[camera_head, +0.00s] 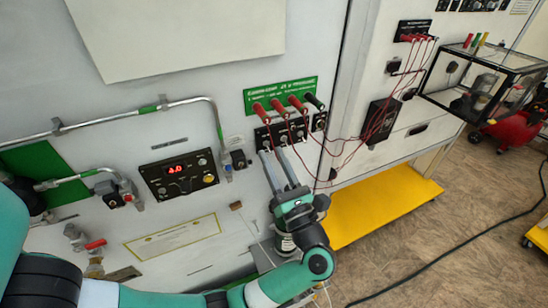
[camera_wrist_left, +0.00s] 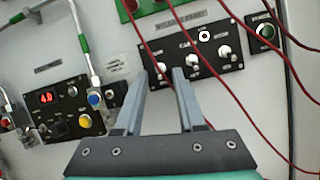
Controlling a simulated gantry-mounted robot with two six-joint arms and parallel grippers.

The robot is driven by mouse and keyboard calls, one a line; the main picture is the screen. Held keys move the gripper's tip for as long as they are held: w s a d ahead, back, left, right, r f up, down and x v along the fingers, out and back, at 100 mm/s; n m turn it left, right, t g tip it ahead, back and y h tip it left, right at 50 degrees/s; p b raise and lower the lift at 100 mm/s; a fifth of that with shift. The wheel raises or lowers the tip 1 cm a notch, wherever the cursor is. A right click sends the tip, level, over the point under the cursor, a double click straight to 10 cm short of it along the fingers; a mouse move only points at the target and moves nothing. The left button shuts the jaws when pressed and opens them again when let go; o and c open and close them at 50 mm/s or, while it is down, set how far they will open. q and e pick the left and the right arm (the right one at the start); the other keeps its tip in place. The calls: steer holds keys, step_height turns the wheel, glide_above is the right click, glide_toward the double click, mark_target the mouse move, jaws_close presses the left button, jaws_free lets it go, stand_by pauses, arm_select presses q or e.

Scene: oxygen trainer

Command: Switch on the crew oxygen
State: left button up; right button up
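A black switch panel (camera_head: 284,131) is on the white wall below a green strip with red and black plugs. In the left wrist view it carries a row of pale toggles: a left toggle (camera_wrist_left: 161,68), a middle toggle (camera_wrist_left: 193,60) and a right toggle (camera_wrist_left: 224,53). The labels are too blurred to read fully, so I cannot tell which is crew oxygen. My left gripper (camera_head: 275,158), also in the left wrist view (camera_wrist_left: 161,75), is open; its fingertips are either side of the left toggle, contact unclear. My right gripper is not in view.
Thin red cables (camera_head: 322,148) hang across the panel and pass near the fingers. A control box with a red display (camera_head: 175,172) and metal pipes (camera_head: 130,115) lie to the left. A separate small switch box (camera_wrist_left: 264,32) is right of the panel.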

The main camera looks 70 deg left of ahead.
mark_target(267, 144)
arm_select(q)
jaws_close()
steer(key=shift+r, duration=0.15)
stand_by(0.4)
steer(key=shift+d+r+h+p, duration=0.15)
steer(key=shift+r+h+p, duration=0.2)
steer(key=shift+h+p, duration=0.45)
steer(key=h+p, duration=0.1)
steer(key=r+h+p, duration=0.1)
steer(key=h, duration=0.1)
steer(key=shift+r+p, duration=0.25)
steer(key=shift+p, duration=0.15)
steer(key=h+p, duration=0.2)
steer(key=shift+r+h, duration=0.4)
steer(key=shift+r+t+h+p, duration=0.15)
steer(key=shift+h+p, duration=0.25)
steer(key=shift+h, duration=0.2)
steer(key=shift+r+t+h+p, duration=0.15)
steer(key=shift+h+p, duration=0.2)
steer(key=shift+h, duration=0.25)
steer(key=shift+a, duration=0.2)
